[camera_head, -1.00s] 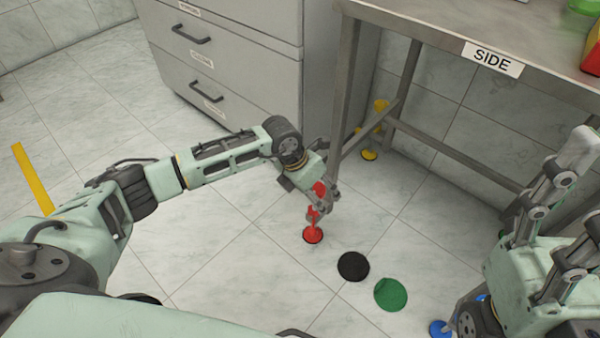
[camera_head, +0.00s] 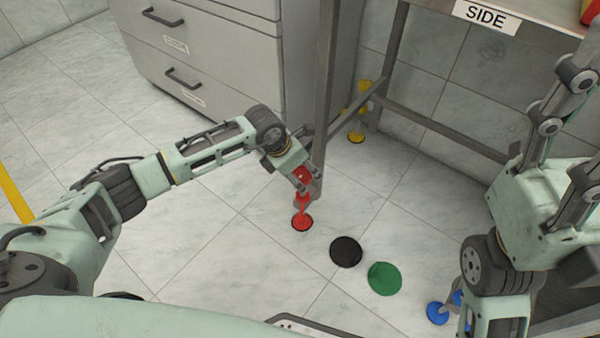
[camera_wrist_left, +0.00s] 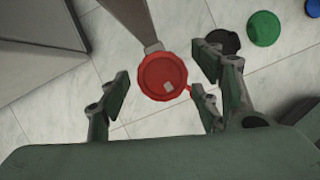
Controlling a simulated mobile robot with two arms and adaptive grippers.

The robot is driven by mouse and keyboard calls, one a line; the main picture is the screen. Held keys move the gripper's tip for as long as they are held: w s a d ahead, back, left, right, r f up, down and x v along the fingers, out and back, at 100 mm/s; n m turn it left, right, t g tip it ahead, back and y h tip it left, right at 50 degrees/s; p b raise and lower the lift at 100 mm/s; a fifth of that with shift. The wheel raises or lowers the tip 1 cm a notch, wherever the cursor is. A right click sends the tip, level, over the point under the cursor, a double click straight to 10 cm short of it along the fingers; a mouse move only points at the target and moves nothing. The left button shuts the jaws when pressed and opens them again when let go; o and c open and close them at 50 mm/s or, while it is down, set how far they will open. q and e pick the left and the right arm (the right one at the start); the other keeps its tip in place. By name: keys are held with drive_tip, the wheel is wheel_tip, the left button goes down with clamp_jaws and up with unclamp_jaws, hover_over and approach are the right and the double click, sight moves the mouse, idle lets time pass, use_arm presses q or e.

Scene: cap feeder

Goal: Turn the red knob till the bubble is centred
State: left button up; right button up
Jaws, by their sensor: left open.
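The red knob (camera_head: 303,174) is on the near leg of the metal table, above a red foot (camera_head: 302,222) on the floor. In the left wrist view the knob (camera_wrist_left: 155,72) is a round red disc with a small pale square mark. My left gripper (camera_head: 307,190) is at this leg; in its wrist view the open fingers (camera_wrist_left: 163,92) stand on either side of the knob, with floor showing between them and it. My right gripper (camera_head: 572,115) is at the right edge, fingers upward, its tips not clear. I see no bubble in any view.
The table (camera_head: 500,10) carries a SIDE label. A black disc (camera_head: 346,252) and a green disc (camera_head: 385,279) lie on the floor. A grey drawer cabinet (camera_head: 215,60) stands behind the left arm.

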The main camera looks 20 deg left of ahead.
use_arm(q)
drive_tip(key=c, duration=1.1)
drive_tip(key=shift+r, duration=0.1)
drive_tip(key=shift+r+p, duration=0.1)
drive_tip(key=shift+p, duration=0.35)
